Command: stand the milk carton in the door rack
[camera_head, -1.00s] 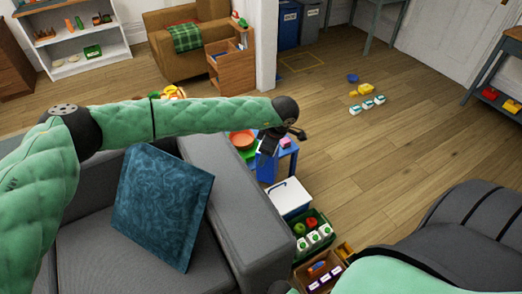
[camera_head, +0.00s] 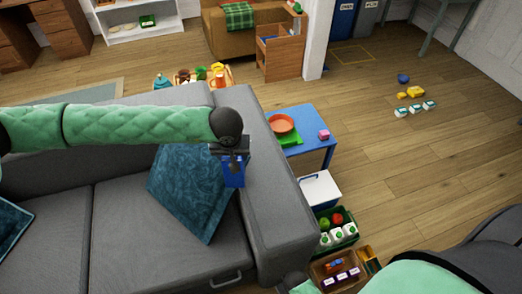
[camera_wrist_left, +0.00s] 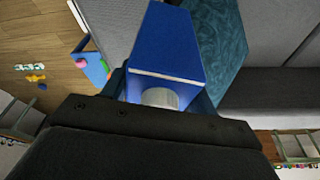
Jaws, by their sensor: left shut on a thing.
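The milk carton (camera_head: 233,174) is a blue box, held by my left gripper (camera_head: 232,150) above the grey sofa, next to a teal cushion. In the left wrist view the carton (camera_wrist_left: 182,42) sits between the fingers, with its white round cap towards the gripper and its body pointing away. My left gripper is shut on it; the fingertips are mostly hidden behind the carton. I see no door rack in either view. My right gripper is not in view.
The sofa arm (camera_head: 262,165) stands just right of the carton. Wooden floor to the right is mostly clear.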

